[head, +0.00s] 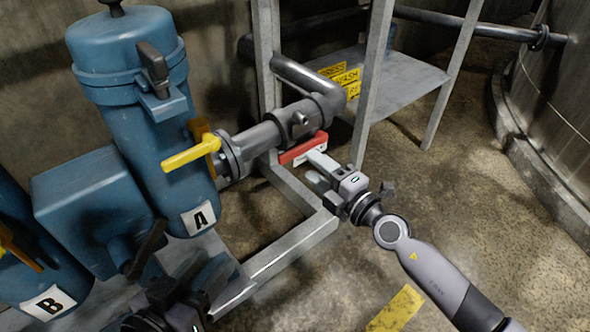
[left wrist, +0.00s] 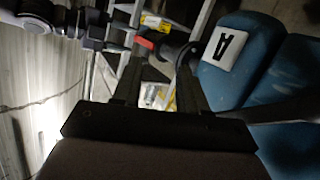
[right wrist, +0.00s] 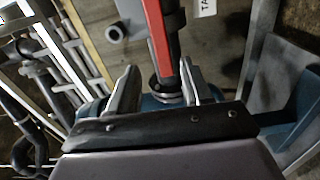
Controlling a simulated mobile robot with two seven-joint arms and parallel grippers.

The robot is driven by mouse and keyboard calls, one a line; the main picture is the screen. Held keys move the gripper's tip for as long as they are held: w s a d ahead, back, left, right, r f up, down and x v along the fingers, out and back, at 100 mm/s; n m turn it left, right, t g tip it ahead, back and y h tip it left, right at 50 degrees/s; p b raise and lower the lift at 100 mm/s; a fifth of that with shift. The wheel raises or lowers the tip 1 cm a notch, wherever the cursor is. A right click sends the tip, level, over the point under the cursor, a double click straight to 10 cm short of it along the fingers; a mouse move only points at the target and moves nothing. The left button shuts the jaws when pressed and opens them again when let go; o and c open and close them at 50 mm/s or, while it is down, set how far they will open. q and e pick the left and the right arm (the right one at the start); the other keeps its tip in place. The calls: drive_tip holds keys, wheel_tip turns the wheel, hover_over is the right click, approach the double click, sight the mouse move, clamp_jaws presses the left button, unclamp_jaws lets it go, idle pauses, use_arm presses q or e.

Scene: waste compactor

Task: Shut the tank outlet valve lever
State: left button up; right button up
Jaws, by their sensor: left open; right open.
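The red valve lever (head: 304,149) sticks out beside the grey pipe valve (head: 296,119) low on the frame. It also shows small in the left wrist view (left wrist: 146,43) and large in the right wrist view (right wrist: 159,38). My right gripper (head: 318,170) is open, close to the lever on its near side. In the right wrist view the lever runs down between the two fingers (right wrist: 158,85); contact cannot be told. My left gripper (head: 178,270) is open at the bottom left, below canister A and away from the lever, partly cut off by the picture edge.
A yellow lever (head: 190,153) sits on the same pipe, left of the red one. Blue canister A (head: 150,140) and canister B (head: 40,270) stand at left. Grey frame posts (head: 373,80) rise behind my right gripper. The floor (head: 450,180) at right is open.

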sight(297, 154)
drive_tip(key=shift+w+a+f, duration=0.2)
drive_tip(key=shift+w+a, duration=0.05)
drive_tip(key=shift+w, duration=0.2)
drive_tip(key=b+x, duration=0.2)
drive_tip(key=x, duration=0.2)
drive_tip(key=shift+w+a, duration=0.15)
drive_tip(key=shift+w, duration=0.05)
drive_tip(key=shift+b+x, duration=0.45)
drive_tip(key=shift+x, duration=0.5)
use_arm(q)
drive_tip(key=shift+s+a+r+m+t+y, duration=0.1)
drive_tip(key=shift+s+a+m+t+y, duration=0.2)
drive_tip(key=shift+a+m+t, duration=0.35)
drive_tip(key=shift+a, duration=0.1)
use_arm(e)
clamp_jaws()
use_arm(q)
drive_tip(key=shift+r, duration=0.1)
use_arm(e)
drive_tip(key=shift+r, duration=0.15)
